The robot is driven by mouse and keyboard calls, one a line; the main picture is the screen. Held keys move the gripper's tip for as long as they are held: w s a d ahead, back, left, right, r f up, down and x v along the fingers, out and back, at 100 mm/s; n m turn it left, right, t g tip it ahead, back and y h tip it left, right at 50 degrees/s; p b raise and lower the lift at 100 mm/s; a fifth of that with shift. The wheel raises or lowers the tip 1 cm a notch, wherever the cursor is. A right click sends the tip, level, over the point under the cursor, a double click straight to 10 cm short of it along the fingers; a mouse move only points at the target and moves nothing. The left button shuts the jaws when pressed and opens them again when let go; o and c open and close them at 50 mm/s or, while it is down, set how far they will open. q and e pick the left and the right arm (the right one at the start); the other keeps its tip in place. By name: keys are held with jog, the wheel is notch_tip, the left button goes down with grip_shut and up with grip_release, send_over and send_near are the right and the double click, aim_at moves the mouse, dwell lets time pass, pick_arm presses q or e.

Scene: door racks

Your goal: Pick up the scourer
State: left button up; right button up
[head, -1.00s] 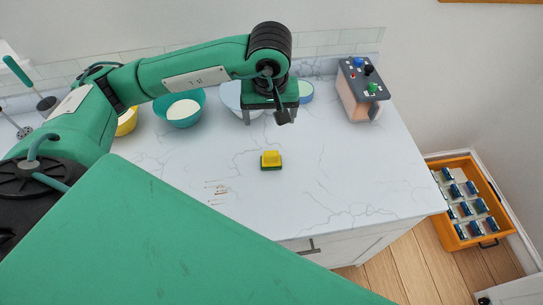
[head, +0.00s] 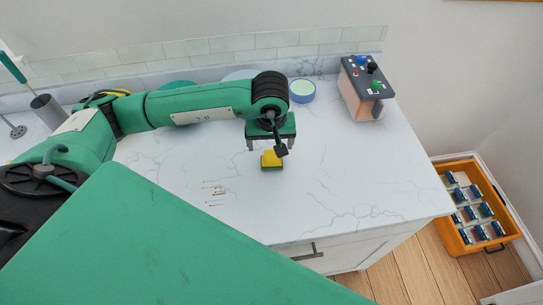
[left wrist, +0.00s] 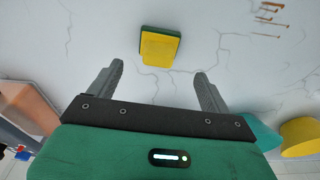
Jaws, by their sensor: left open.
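The scourer (head: 272,160) is a small yellow block with a dark green layer, lying on the white marbled counter. It also shows in the left wrist view (left wrist: 160,48), at the top, beyond the fingertips and roughly midway between them. My left gripper (head: 267,147) is open, pointing down above the counter, just behind the scourer in the head view. In the left wrist view its two grey fingers (left wrist: 158,72) are spread apart with nothing between them. A black part of the gripper hangs close over the scourer's upper right corner. My right gripper is not in view.
Behind my left arm stand a teal bowl (head: 181,86), mostly hidden, and a small blue-rimmed bowl (head: 302,92). A box with coloured knobs (head: 364,90) stands at the back right. Small thin items (head: 215,192) lie left of the scourer. The counter right of it is clear.

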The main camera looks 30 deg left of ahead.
aim_at(271, 152)
pick_arm(q)
jog(key=shift+f, duration=0.55)
jog(key=shift+d+f+p, duration=0.1)
jog(key=shift+f+p, duration=0.5)
jog(key=shift+p, duration=0.1)
jog(key=f+p, duration=0.1)
jog(key=f, duration=0.2)
jog(key=shift+w+f+p, duration=0.15)
jog(key=shift+w+p, duration=0.05)
jog(key=shift+p, duration=0.1)
jog(key=shift+f, duration=0.4)
jog(key=shift+c, duration=0.2)
jog(key=c, duration=1)
jog(key=shift+c, duration=0.2)
